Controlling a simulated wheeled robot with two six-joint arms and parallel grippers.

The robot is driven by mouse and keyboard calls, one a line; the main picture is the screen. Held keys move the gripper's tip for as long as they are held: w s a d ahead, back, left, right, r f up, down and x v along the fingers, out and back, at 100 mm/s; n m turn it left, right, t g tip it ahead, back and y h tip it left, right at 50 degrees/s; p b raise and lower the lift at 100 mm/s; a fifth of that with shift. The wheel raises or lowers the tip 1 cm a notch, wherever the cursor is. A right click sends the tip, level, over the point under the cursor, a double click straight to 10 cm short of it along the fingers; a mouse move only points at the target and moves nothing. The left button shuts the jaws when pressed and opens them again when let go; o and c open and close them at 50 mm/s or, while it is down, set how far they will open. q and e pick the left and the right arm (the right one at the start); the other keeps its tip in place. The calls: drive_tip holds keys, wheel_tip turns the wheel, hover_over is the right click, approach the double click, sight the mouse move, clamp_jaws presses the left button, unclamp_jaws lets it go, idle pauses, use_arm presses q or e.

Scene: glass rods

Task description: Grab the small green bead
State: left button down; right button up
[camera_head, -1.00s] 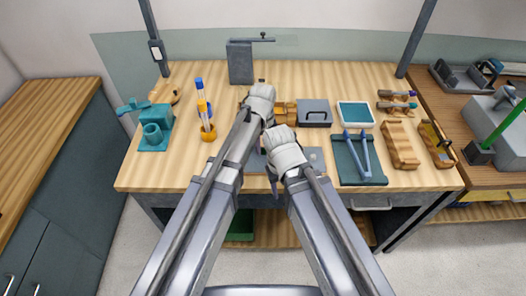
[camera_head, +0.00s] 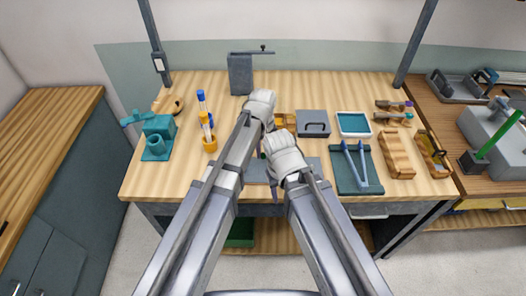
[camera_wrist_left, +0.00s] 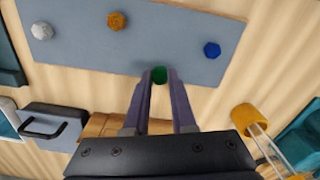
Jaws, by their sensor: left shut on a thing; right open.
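The small green bead (camera_wrist_left: 159,75) sits between the two fingertips of my left gripper (camera_wrist_left: 159,79) in the left wrist view. The jaws are shut on it, just over the edge of a grey-blue plate (camera_wrist_left: 120,45). In the head view a small green spot (camera_head: 262,154) shows between my arms, probably the bead. My left gripper's fingers are mostly hidden there by the arms. My right gripper (camera_head: 274,191) is open near the plate's front, its fingers largely covered by its own wrist.
A white bead (camera_wrist_left: 42,31), an orange bead (camera_wrist_left: 116,20) and a blue bead (camera_wrist_left: 212,49) lie on the plate. An orange holder (camera_head: 210,145) with upright rods stands to the left. A dark box (camera_head: 313,121) and a teal tray (camera_head: 346,180) stand to the right.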

sight(263, 154)
use_arm(q)
wheel_tip(263, 154, up, 7)
drive_tip(key=p, duration=0.5)
drive_tip(key=shift+f, duration=0.15)
drive_tip(key=shift+f, duration=0.1)
